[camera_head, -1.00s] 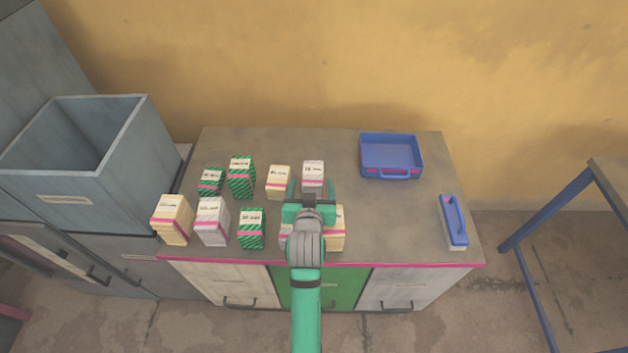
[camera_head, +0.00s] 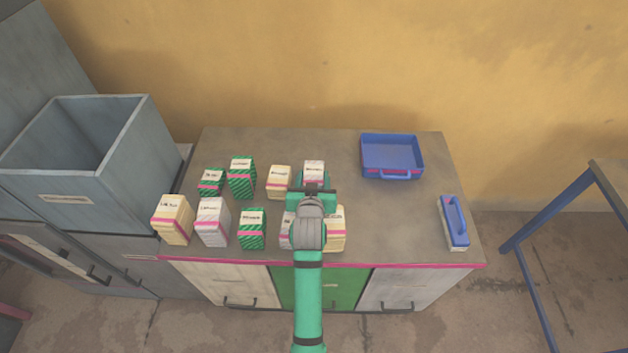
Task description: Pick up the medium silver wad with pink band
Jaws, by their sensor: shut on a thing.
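A silver-white wad with a pink band (camera_head: 314,167) stands at the back of the cabinet top, right of a cream wad. My gripper (camera_head: 313,181) is over its near side and shut on it, hiding its lower part and band. The fingertips are mostly hidden by the gripper body. Another silver-white wad with a pink band (camera_head: 213,223) stands at the front left. A third (camera_head: 286,231) is partly hidden by my arm.
Green striped wads (camera_head: 242,178) and cream wads (camera_head: 279,183) stand close on the left. A blue tray (camera_head: 391,155) is at the back right, a blue-handled brush-like thing (camera_head: 454,223) at the right edge. A grey bin (camera_head: 75,150) stands left. The right middle is clear.

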